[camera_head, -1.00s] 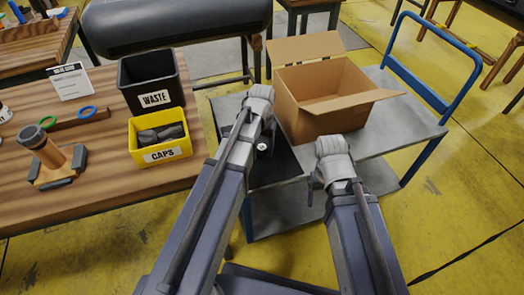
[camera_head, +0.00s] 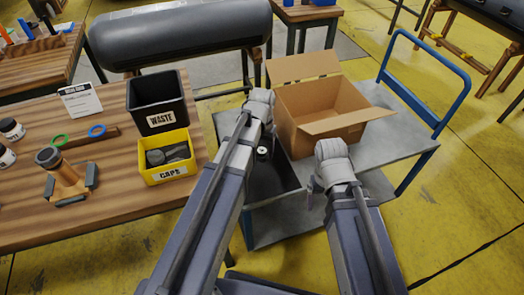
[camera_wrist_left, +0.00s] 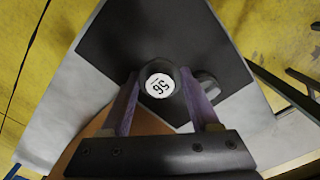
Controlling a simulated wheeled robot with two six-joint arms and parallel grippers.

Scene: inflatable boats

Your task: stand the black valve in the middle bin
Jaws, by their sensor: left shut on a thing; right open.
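My left gripper (camera_wrist_left: 155,98) is shut on a black round valve (camera_wrist_left: 172,100) with a white numbered label, seen from above in the left wrist view. In the head view the dark valve (camera_head: 264,153) shows beside my left arm's wrist, and the gripper fingers are mostly hidden. It is over a dark tray or mat (camera_head: 285,178) on the grey cart; the exact height cannot be told. My right gripper (camera_head: 313,188) is partly hidden by its arm, open, near the cart's front. Which container is the middle bin is not clear.
An open cardboard box (camera_head: 325,115) stands on the cart (camera_head: 405,150), with a blue handle behind. On the wooden table at left are a black WASTE bin (camera_head: 158,104), a yellow CAPS bin (camera_head: 165,172) with dark caps, and a copper-coloured fitting (camera_head: 68,178).

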